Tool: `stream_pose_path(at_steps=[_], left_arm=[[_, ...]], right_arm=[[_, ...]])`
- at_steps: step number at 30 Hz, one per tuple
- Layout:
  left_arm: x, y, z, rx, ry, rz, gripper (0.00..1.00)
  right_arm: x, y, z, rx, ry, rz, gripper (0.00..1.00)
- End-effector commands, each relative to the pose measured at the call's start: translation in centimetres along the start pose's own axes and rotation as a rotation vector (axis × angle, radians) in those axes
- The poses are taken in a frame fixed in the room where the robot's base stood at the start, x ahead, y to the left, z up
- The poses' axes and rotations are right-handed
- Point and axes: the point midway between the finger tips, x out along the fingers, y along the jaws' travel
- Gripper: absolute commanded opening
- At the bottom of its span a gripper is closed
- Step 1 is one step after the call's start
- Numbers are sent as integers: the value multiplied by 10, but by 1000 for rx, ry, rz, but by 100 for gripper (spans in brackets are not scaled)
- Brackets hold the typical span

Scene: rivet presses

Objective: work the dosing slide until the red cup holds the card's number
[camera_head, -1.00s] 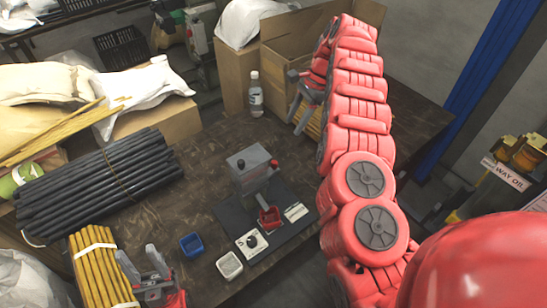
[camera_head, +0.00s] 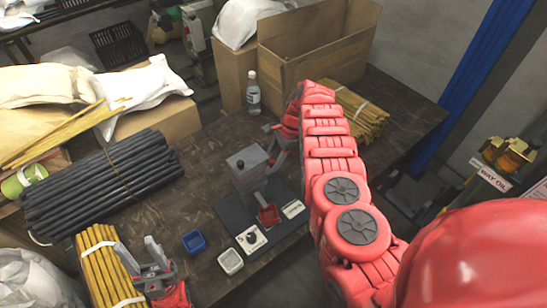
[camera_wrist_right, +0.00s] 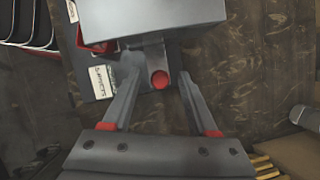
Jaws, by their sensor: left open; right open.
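The grey dosing press (camera_head: 246,172) stands on a dark base plate in mid-table. The red cup (camera_head: 267,214) sits at its front; whether it holds anything is not clear. A white card with a black knob or disc (camera_head: 251,239) lies in front, its mark too small to read surely. My right gripper (camera_head: 274,142) is open at the press's right side. In the right wrist view, the red knob (camera_wrist_right: 160,80) of the slide is between its open fingers (camera_wrist_right: 160,70), with no clear contact. My left gripper (camera_head: 140,256) is open and empty at the front left.
A white label plate (camera_head: 293,209) lies right of the cup.

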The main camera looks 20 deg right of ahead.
Motion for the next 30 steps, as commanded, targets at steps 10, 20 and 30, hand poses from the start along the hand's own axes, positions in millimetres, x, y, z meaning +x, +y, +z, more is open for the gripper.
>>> stream_pose_path(at_steps=[10, 20, 30], left_arm=[[0, 0, 0, 0, 0, 0, 50], [0, 0, 0, 0, 0, 0, 50], [0, 0, 0, 0, 0, 0, 50]], right_arm=[[0, 0, 0, -1, 0, -1, 39], [0, 0, 0, -1, 0, -1, 0], [0, -1, 0, -1, 0, -1, 0]])
